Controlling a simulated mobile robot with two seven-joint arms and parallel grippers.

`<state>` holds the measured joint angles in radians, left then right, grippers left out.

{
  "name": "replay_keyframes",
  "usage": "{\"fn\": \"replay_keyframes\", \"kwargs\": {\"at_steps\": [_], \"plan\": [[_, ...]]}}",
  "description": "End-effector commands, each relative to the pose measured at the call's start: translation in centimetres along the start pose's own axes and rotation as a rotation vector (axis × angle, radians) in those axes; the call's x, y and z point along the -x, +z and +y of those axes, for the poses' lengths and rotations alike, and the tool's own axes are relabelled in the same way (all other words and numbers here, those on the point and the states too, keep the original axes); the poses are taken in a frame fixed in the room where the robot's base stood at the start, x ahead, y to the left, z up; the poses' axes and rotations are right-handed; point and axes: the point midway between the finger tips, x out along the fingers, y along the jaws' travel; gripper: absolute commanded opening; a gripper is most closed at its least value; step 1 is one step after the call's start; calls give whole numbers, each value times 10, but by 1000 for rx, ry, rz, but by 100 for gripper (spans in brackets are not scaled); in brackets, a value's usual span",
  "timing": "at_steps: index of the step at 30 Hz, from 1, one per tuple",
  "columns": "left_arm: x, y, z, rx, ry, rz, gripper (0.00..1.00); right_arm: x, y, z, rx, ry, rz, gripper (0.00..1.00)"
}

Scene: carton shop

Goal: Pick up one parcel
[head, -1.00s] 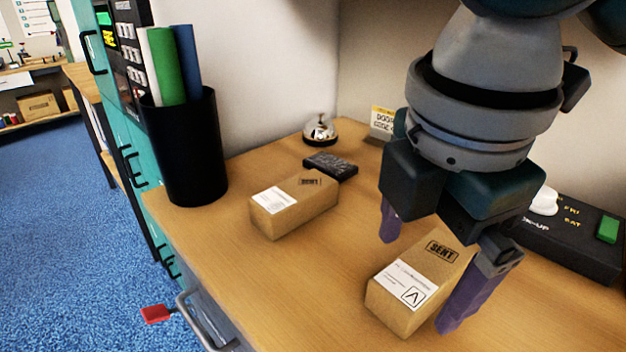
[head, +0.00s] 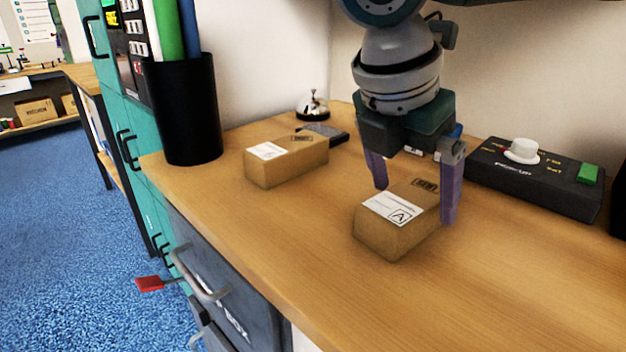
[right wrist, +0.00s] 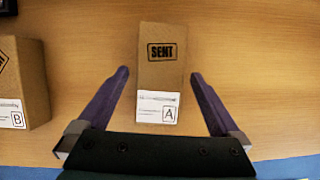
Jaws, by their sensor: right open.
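A brown parcel marked A (head: 385,236), with a white label and a SENT stamp, lies on the wooden counter (head: 480,290). In the right wrist view parcel A (right wrist: 162,75) lies between the open fingers, with a gap on each side. My right gripper (head: 412,205) is open with its purple fingers pointing down on either side of this parcel. A second brown parcel (head: 287,166) lies to the left on the counter; in the right wrist view it is the parcel marked B (right wrist: 32,85). My left gripper is not in view.
A black cup with rolls (head: 188,115) stands at the counter's left end. A bell (head: 313,104) and a dark block (head: 325,132) are behind parcel B. A black box with a white knob and green button (head: 540,178) stands at the right. The front right counter is clear.

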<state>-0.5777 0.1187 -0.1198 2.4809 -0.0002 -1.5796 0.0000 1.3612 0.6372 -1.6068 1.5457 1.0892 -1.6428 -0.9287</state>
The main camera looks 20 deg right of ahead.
Motion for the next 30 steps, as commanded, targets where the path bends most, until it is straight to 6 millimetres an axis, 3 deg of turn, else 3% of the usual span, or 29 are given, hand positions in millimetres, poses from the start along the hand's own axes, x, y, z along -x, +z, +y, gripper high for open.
{"fn": "replay_keyframes", "kwargs": {"at_steps": [4, 12, 30], "plan": [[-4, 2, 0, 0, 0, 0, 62, -19, 0, 0, 0, 0, 0, 100], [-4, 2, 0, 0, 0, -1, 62, -21, 0, 0, 1, 1, 0, 100], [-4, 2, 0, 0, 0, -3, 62, -21, 0, 0, 1, 1, 0, 32]]}}
